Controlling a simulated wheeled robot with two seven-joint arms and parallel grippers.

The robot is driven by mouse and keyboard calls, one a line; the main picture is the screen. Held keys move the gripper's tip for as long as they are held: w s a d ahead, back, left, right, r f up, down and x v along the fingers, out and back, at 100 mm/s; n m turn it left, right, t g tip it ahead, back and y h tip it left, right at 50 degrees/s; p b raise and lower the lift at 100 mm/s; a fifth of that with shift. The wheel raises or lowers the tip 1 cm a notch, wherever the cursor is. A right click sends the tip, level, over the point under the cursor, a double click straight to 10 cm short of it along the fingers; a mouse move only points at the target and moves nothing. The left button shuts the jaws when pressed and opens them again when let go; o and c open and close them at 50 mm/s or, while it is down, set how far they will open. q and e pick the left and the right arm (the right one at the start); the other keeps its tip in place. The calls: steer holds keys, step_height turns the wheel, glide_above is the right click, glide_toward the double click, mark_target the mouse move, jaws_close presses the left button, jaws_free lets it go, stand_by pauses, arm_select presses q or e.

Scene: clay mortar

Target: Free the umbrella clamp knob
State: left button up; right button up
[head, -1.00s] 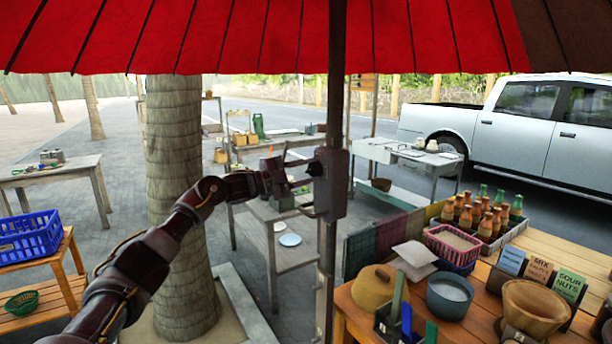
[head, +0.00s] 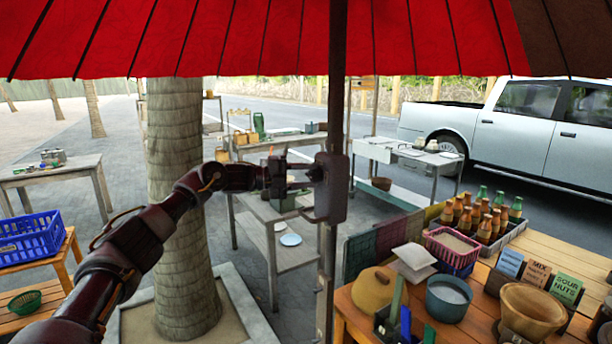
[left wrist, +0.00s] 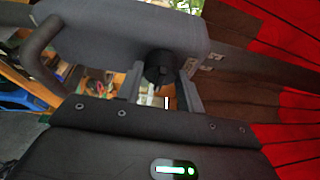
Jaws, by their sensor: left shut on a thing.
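The umbrella clamp (head: 331,190) is a dark rounded block on the umbrella pole (head: 337,95) near the middle of the head view. It also shows as a grey block with a looped handle across the top of the left wrist view (left wrist: 110,42). The round black knob (left wrist: 161,67) sticks out of the clamp toward my gripper. My left gripper (head: 312,173) reaches in from the left, level with the knob. In the left wrist view its two fingers (left wrist: 160,88) are shut on the knob, one on each side. My right gripper is not in view.
The red umbrella canopy (head: 200,35) hangs overhead. A palm trunk (head: 180,220) stands behind my left arm.

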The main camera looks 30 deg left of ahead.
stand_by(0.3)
arm_select(q)
steer(key=o, duration=1)
steer(key=shift+a, duration=0.1)
steer(key=shift+s+a+f, duration=0.1)
steer(key=shift+s+a, duration=0.05)
steer(key=shift+a, duration=0.1)
steer(key=b+v, duration=0.4)
steer(key=v, duration=0.6)
